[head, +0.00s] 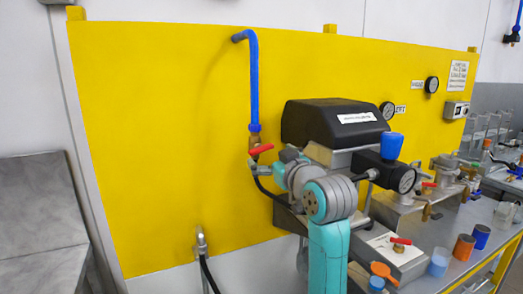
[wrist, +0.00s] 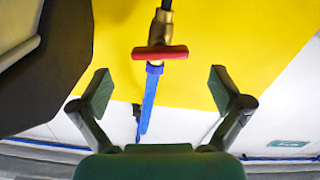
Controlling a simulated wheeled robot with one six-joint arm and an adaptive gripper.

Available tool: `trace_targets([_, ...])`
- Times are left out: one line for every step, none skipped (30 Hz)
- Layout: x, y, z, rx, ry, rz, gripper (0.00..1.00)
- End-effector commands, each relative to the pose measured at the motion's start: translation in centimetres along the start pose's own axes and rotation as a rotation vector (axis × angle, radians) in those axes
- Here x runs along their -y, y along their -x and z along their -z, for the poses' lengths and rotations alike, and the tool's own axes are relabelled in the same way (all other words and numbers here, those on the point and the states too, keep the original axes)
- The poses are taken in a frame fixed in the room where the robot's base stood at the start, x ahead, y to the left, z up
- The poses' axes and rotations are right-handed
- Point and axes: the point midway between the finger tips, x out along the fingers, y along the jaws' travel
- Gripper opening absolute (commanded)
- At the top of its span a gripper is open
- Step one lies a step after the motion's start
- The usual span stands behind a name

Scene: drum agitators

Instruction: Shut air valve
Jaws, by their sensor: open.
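The air valve has a red handle (head: 261,150) on a brass body (head: 254,141), at the lower end of a blue air pipe (head: 254,85) in front of the yellow panel. In the wrist view the red handle (wrist: 160,53) lies crosswise to the pipe line, with the brass body (wrist: 160,28) above it and the blue pipe (wrist: 150,100) below. My gripper (wrist: 160,88) is open and empty. Its two fingers stand apart on either side of the pipe line, short of the handle and not touching it. In the head view my arm hides most of the gripper.
The yellow panel (head: 160,140) stands behind the valve. A bench with small cups (head: 439,262) is further right. The space left of the valve is clear.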

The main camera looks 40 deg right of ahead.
Motion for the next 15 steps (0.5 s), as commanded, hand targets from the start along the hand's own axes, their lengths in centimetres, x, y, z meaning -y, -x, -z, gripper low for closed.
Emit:
trace_targets([0.0,-1.0,0.0,0.001,0.000,0.001,1.00])
trace_targets([0.0,-1.5,0.0,0.001,0.000,0.001,1.00])
trace_targets([0.0,-2.2,0.0,0.001,0.000,0.000,1.00])
trace_targets([0.0,-2.7,0.0,0.001,0.000,0.000,1.00])
trace_targets([0.0,-3.1,0.0,0.001,0.000,0.000,1.00])
trace_targets([0.0,-3.7,0.0,0.002,0.001,0.000,1.00])
trace_targets([0.0,-4.1,0.0,0.001,0.000,0.000,1.00])
trace_targets([0.0,-4.4,0.0,0.000,0.001,-0.001,1.00])
trace_targets([0.0,-4.8,0.0,0.001,0.001,-0.001,1.00])
trace_targets([0.0,-5.1,0.0,0.001,0.001,0.000,1.00])
trace_targets([0.0,-5.3,0.0,0.001,0.001,-0.001,1.00])
trace_targets([0.0,-5.5,0.1,0.000,0.001,-0.001,1.00])
trace_targets([0.0,-5.7,0.1,0.000,0.001,-0.001,1.00])
trace_targets([0.0,-5.8,0.0,0.000,0.001,-0.001,1.00])
trace_targets([0.0,-5.9,0.0,0.000,0.001,-0.001,1.00])
